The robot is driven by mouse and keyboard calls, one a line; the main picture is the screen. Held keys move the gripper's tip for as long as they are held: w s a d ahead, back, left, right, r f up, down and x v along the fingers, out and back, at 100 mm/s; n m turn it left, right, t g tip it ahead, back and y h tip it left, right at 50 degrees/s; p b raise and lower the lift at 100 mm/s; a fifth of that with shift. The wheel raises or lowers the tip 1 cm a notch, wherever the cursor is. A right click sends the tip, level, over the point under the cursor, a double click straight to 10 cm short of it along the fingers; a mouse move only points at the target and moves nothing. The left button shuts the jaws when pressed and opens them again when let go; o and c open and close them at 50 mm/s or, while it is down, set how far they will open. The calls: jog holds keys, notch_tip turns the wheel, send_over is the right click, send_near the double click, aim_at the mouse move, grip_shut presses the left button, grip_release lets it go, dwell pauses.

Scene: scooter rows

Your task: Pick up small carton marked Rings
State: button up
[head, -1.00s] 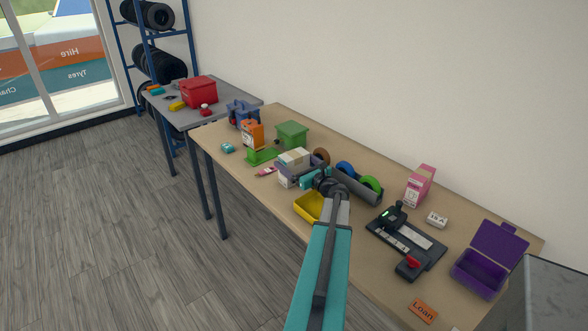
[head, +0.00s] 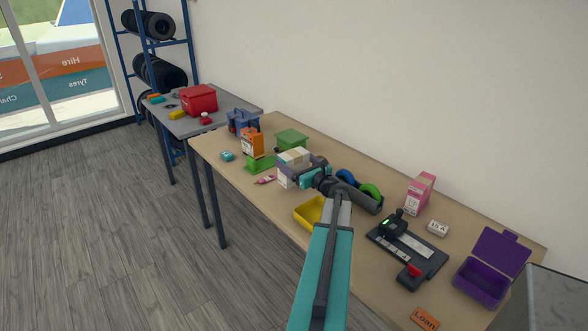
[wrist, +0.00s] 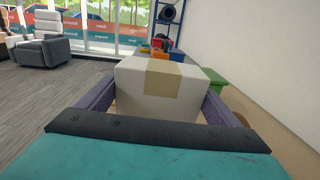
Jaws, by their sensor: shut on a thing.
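My gripper (head: 288,168) is shut on a white carton (head: 294,156) with tan tape over its top. In the head view one finger crosses the carton's near side. In the wrist view the carton (wrist: 160,90) sits between my two purple-grey fingers (wrist: 158,102). It looks level and seems a little above the table, though the gap beneath is hard to see. No lettering is readable on it, so I cannot confirm the Rings mark.
On the table (head: 370,275) a green box (head: 291,139) stands behind the carton, with an orange carton (head: 252,142) and a green tool (head: 260,163) to its left. A yellow tray (head: 309,212) lies in front. A black device (head: 407,248) is farther right.

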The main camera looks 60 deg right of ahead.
aim_at(294, 153)
jog(key=shift+r+b, duration=0.35)
jog(key=shift+r, duration=2.7)
